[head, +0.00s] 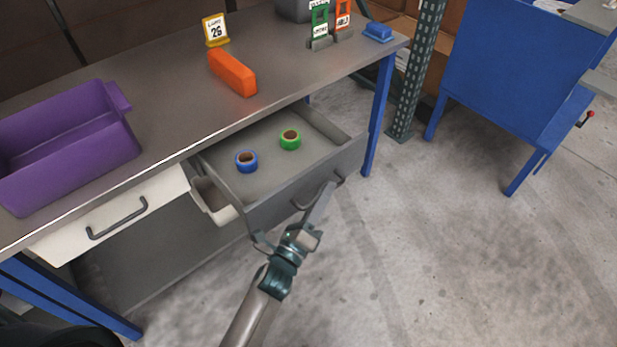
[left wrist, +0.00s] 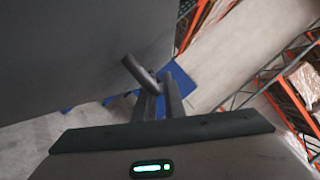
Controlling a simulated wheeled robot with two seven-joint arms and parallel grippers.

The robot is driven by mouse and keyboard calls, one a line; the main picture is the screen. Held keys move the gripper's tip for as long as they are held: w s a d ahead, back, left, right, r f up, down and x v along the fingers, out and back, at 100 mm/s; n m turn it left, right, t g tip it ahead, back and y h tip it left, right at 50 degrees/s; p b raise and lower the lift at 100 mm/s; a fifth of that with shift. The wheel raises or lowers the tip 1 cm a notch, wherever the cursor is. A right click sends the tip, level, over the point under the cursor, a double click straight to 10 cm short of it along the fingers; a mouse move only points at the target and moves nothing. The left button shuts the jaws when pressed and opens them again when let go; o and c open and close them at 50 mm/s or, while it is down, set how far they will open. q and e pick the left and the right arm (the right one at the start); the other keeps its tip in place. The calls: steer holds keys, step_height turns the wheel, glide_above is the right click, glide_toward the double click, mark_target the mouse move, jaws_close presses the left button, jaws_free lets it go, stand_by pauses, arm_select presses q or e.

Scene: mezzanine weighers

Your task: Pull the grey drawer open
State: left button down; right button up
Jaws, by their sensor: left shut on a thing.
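The grey drawer (head: 300,186) is pulled well out from under the workbench. Its inside shows a blue tape roll (head: 246,161) and a green tape roll (head: 290,139). My left gripper (head: 327,194) is at the drawer's front and is shut on the drawer's dark bar handle (head: 303,206). In the left wrist view the handle (left wrist: 140,75) meets the fingers (left wrist: 160,98), with the drawer front (left wrist: 80,55) filling the upper left. The fingers hide part of the handle. My right gripper is not in view.
A white drawer (head: 112,215) is shut at left. A purple bin (head: 65,145), an orange block (head: 232,73) and a yellow sign (head: 215,30) stand on the bench (head: 170,95). A blue bench leg (head: 378,115) is right of the open drawer. Floor in front is clear.

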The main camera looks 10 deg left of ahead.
arm_select(q)
steer(key=shift+s+d, duration=0.8)
steer(key=shift+d, duration=0.2)
steer(key=c, duration=2.1)
jaws_free()
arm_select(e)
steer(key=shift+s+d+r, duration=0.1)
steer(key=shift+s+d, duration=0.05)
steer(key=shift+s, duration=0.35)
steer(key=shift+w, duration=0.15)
arm_select(q)
steer(key=shift+b+v, duration=1.1)
steer(key=shift+v, duration=7.65)
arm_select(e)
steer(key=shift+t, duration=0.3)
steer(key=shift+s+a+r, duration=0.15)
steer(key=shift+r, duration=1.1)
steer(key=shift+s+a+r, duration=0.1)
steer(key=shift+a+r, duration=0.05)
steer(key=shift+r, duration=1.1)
